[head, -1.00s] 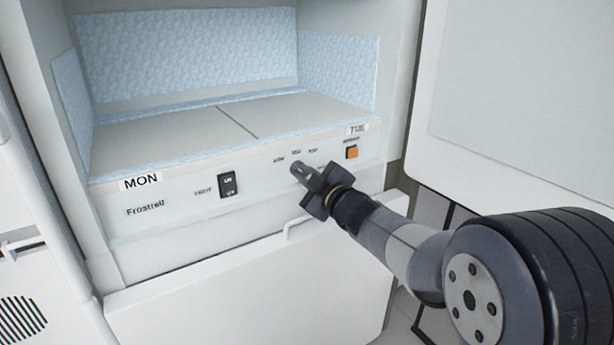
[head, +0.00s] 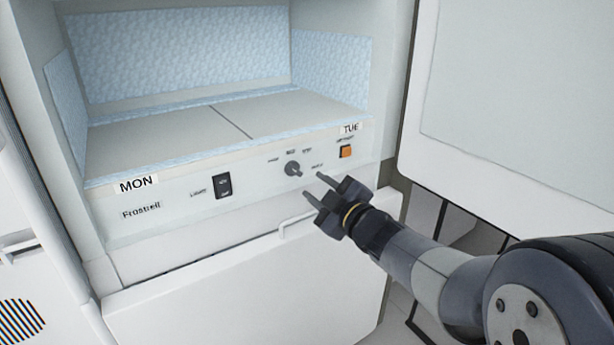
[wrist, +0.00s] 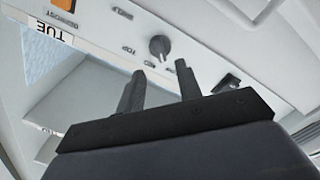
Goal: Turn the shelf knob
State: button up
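The shelf knob (head: 292,169) is a small grey dial on the white front panel (head: 255,188) under the shelf, with small printed labels around it. It also shows in the wrist view (wrist: 160,47), beyond the fingertips, with nothing between the fingers. My gripper (head: 314,186) is open and empty, with its two fingers apart. It is to the right of and slightly below the knob in the head view, clear of it. In the wrist view my gripper (wrist: 160,80) points toward the panel.
A black light switch (head: 223,186) is left of the knob and an orange button (head: 345,152) is right of it. Below the panel is a white door with a handle (head: 300,227). A large white panel (head: 500,110) stands at the right.

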aim_at(297, 172)
jog(key=v, duration=0.3)
jog(key=shift+s+d+p, duration=0.2)
jog(key=shift+s+p, duration=0.1)
jog(key=shift+s, duration=0.05)
jog(key=b+x, duration=0.2)
jog(key=x, duration=0.7)
jog(key=shift+w+a+f, duration=0.1)
jog(key=shift+x, duration=0.85)
